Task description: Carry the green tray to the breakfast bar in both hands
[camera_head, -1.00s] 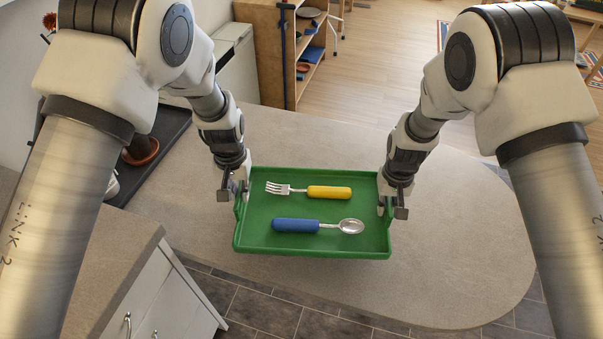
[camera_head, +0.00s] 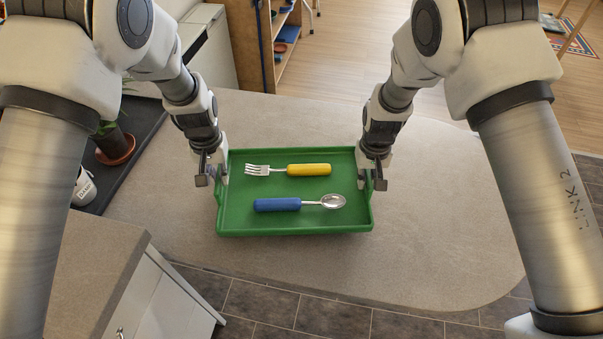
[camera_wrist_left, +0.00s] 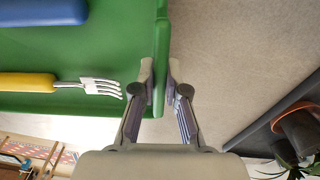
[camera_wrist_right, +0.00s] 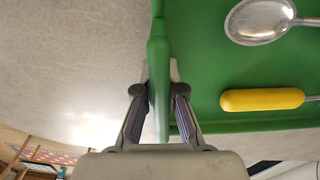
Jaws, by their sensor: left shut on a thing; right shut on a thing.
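The green tray (camera_head: 295,223) is in the head view, over the grey countertop, level as far as I can see. A fork with a yellow handle (camera_head: 309,169) and a spoon with a blue handle (camera_head: 277,204) lie on it. My left gripper (camera_head: 212,178) is shut on the tray's left side wall; in the left wrist view its fingers (camera_wrist_left: 160,88) pinch the green rim. My right gripper (camera_head: 373,178) is shut on the right side wall; the right wrist view shows its fingers (camera_wrist_right: 159,88) around the rim. I cannot tell whether the tray's underside touches the counter.
The rounded grey countertop (camera_head: 440,235) is bare around the tray. A plant pot (camera_head: 115,147) and a white mug (camera_head: 84,187) stand on a dark strip at left. A white cabinet (camera_head: 165,300) is at lower left. A wooden shelf (camera_head: 262,45) stands beyond the counter.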

